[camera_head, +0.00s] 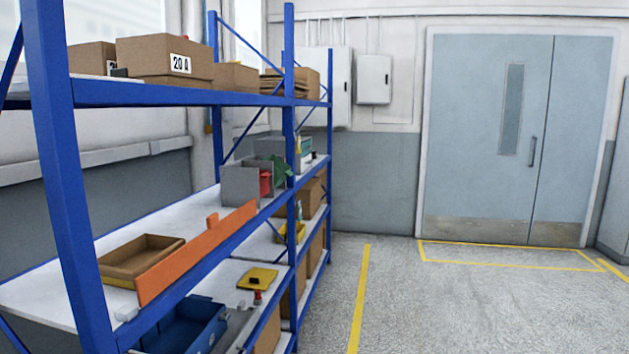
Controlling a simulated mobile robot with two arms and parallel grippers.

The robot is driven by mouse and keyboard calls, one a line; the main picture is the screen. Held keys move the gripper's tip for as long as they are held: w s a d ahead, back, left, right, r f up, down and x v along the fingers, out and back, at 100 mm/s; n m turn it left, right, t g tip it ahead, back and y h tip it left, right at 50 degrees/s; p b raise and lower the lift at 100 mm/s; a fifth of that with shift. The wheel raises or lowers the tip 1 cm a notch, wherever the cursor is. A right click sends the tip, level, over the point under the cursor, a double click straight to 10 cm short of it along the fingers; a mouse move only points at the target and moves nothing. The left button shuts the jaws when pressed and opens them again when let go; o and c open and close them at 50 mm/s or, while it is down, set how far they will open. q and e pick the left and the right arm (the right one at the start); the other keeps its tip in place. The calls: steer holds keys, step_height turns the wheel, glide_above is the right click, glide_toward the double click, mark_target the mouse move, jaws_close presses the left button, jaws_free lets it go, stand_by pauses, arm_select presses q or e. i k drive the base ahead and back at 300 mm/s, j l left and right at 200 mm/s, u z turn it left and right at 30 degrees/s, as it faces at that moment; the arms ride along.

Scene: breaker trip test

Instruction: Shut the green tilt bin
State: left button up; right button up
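The green tilt bin (282,169) is on the blue rack's middle shelf, at the right end of a grey bin housing (239,185). Its green front leans out past the housing, so it looks tilted open. A red bin (266,184) sits just left of it in the same housing. The green bin's inside is too small to make out. Neither of my grippers is in view.
The blue rack (63,165) runs along the left, its posts partly in front of the shelves. An orange panel (196,252) stands along the middle shelf's front edge beside a brown tray (140,255). The floor (450,310) to the right is clear up to the double door (480,140).

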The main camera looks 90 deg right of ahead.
mark_target(281, 170)
steer(key=l+z, duration=0.1)
steer(key=z, duration=2.5)
